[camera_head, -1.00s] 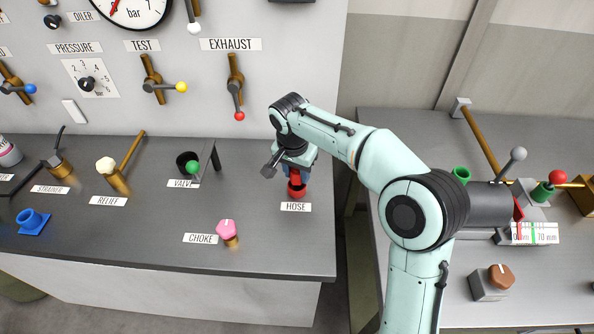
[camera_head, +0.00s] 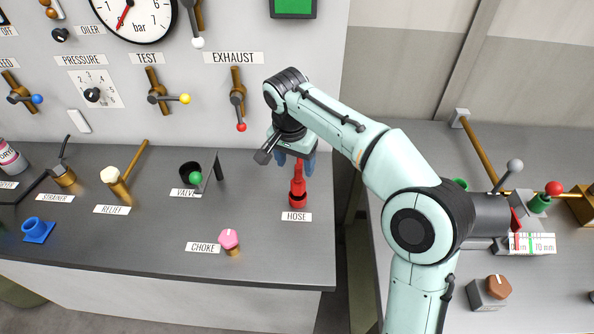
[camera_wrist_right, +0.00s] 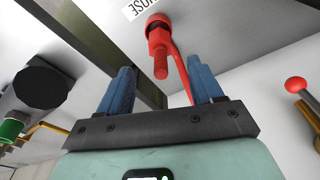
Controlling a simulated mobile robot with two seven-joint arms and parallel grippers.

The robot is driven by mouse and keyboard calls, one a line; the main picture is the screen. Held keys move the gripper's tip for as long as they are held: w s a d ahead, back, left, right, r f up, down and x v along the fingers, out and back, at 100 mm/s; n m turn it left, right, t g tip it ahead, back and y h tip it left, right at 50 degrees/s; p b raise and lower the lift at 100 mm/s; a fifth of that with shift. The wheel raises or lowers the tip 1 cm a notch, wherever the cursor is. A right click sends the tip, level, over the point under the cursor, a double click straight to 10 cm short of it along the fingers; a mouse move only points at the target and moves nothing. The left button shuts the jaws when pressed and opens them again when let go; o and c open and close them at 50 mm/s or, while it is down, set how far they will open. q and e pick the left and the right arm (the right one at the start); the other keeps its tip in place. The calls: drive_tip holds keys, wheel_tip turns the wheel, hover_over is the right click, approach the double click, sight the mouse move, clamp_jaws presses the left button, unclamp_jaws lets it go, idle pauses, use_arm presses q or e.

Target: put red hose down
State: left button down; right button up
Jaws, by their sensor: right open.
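The red hose (camera_head: 298,186) stands upright on the grey bench top, just behind the HOSE label (camera_head: 296,217). Its base sits in a round red holder. In the right wrist view the red hose (camera_wrist_right: 159,50) shows beyond the fingers, with a thin red length running down toward the right finger. My right gripper (camera_head: 298,163) is above the hose, its blue fingers apart. In the right wrist view my right gripper (camera_wrist_right: 160,90) has a wide gap between its fingers, with nothing clamped there. My left gripper is not in view.
The pink choke knob (camera_head: 229,240) and green-knobbed valve (camera_head: 195,180) stand left of the hose. The panel's red-tipped exhaust lever (camera_head: 240,126) is close behind my right gripper. A gap separates this bench from the right-hand bench (camera_head: 480,150).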

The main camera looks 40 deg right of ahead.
drive_tip(key=r, duration=0.3)
drive_tip(key=shift+s+a, duration=0.1)
drive_tip(key=shift+a, duration=0.1)
idle(0.4)
